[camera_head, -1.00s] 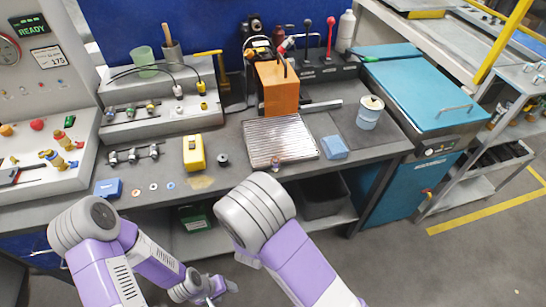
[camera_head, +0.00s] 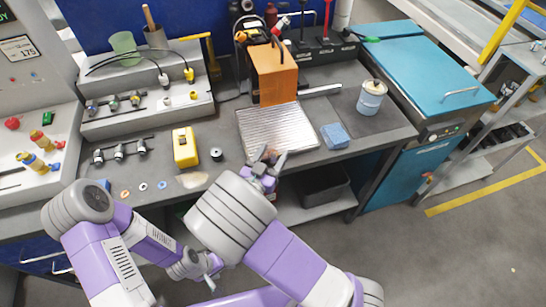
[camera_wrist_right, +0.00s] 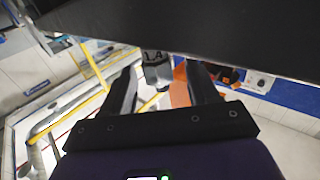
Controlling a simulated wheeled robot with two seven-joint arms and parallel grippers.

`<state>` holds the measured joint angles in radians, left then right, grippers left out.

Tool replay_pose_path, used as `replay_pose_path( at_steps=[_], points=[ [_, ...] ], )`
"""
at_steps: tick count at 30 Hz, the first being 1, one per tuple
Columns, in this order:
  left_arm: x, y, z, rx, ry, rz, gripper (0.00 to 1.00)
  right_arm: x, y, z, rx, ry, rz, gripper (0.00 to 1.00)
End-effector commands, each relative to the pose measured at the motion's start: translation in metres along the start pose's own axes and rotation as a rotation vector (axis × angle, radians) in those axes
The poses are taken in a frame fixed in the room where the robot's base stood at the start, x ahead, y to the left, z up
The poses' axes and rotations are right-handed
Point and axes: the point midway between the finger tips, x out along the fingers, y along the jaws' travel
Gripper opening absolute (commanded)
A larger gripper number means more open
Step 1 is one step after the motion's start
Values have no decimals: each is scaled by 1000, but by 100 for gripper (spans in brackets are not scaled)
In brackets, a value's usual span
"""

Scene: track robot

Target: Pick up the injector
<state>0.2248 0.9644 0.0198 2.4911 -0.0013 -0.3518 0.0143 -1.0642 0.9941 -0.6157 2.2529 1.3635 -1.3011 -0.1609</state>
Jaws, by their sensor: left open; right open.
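Several small metal injector-like parts (camera_head: 120,150) sit on a low rail at the left of the bench. More stand on the stepped grey rack (camera_head: 113,102) behind. I cannot tell which one the task means. My right gripper (camera_head: 267,163) is open at the front edge of the ribbed metal tray (camera_head: 290,133). A small brownish thing shows between its fingers, mostly hidden. In the right wrist view the spread fingers (camera_wrist_right: 163,88) show with a grey part (camera_wrist_right: 157,70) between or beyond them. My left gripper (camera_head: 209,268) is open and low, in front of the bench.
An orange block (camera_head: 274,76) stands behind the tray. A yellow box (camera_head: 185,147), a black ring (camera_head: 216,154) and washers lie to the left. A blue block (camera_head: 334,136) and a white-blue can (camera_head: 371,98) stand to the right. A teal cabinet (camera_head: 430,75) is at right.

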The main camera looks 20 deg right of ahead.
Motion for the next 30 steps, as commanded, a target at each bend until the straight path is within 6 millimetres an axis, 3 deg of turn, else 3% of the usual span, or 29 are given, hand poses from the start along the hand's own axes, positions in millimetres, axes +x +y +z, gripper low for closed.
replay_pose_path(
  at_steps=[6,14,25,30],
  points=[
    [8,-3,0,0,0,0,58,28,0,3,1,0,2,60],
    [8,-3,-1,0,1,0,58,30,0,2,0,0,-1,60],
    [8,-3,-1,0,1,0,58,30,0,2,0,0,-1,4],
    [8,-3,-1,0,1,0,58,30,0,2,0,0,-1,2]
  ],
)
